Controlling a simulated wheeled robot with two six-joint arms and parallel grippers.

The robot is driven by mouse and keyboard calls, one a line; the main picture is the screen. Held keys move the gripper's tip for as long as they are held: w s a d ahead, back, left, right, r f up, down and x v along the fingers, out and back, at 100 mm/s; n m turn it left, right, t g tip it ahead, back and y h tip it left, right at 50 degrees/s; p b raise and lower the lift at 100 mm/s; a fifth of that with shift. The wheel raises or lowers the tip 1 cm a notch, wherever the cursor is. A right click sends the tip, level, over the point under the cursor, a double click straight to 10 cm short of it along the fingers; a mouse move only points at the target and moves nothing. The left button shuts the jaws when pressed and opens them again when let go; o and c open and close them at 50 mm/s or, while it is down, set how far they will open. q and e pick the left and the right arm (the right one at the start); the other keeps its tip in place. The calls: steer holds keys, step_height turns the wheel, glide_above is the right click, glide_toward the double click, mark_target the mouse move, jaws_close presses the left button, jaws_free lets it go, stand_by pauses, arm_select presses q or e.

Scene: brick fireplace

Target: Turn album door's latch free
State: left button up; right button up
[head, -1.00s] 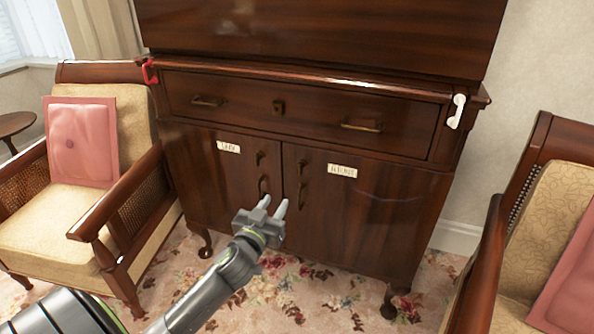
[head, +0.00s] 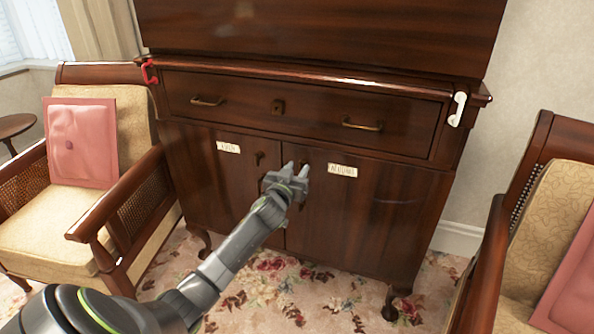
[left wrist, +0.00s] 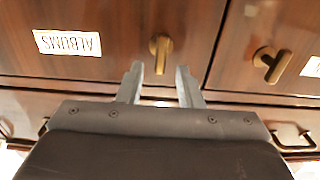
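The album door (head: 375,215) is the right lower cabinet door, with a white "ALBUMS" label (head: 342,170) that shows upside down in the left wrist view (left wrist: 68,42). Its brass latch (left wrist: 160,50) stands about vertical in the picture. My left gripper (head: 296,170) is in front of this door's upper inner edge and largely covers the latch in the head view. In the left wrist view, its two fingers (left wrist: 158,76) are apart, with the latch's lower end between or just beyond the tips. I cannot tell whether they touch it. My right gripper is out of view.
The left door's latch (head: 259,158) is close by, left of my gripper. A wide drawer (head: 310,112) with two brass handles sits above the doors. A red hook (head: 149,70) and a white hook (head: 457,109) are at the cabinet's sides. Armchairs (head: 110,215) flank it.

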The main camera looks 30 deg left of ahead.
arm_select(q)
steer(key=shift+w+a, duration=0.1)
steer(key=shift+w, duration=0.25)
jaws_close()
